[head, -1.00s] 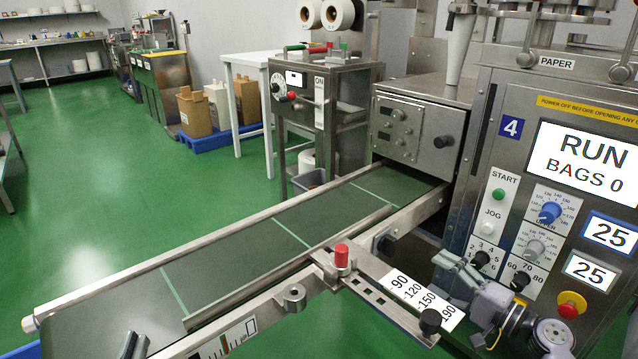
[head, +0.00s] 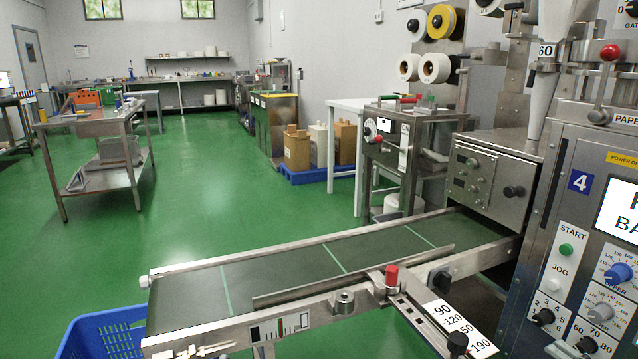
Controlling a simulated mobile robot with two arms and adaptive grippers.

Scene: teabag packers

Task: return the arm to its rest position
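The task names no object besides my arm. A small grey piece at the bottom right edge of the head view looks like the top of my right gripper (head: 566,351). It is in front of the machine's lower control panel, and the rest is cut off by the frame. Whether it is open or shut does not show. My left gripper is not in view.
A conveyor (head: 290,273) with a red knob (head: 391,276) runs left from the packing machine with its control panel (head: 590,215). A blue crate (head: 105,338) stands below its left end. A steel cart (head: 100,135) stands at far left. Green floor (head: 200,190) between is clear.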

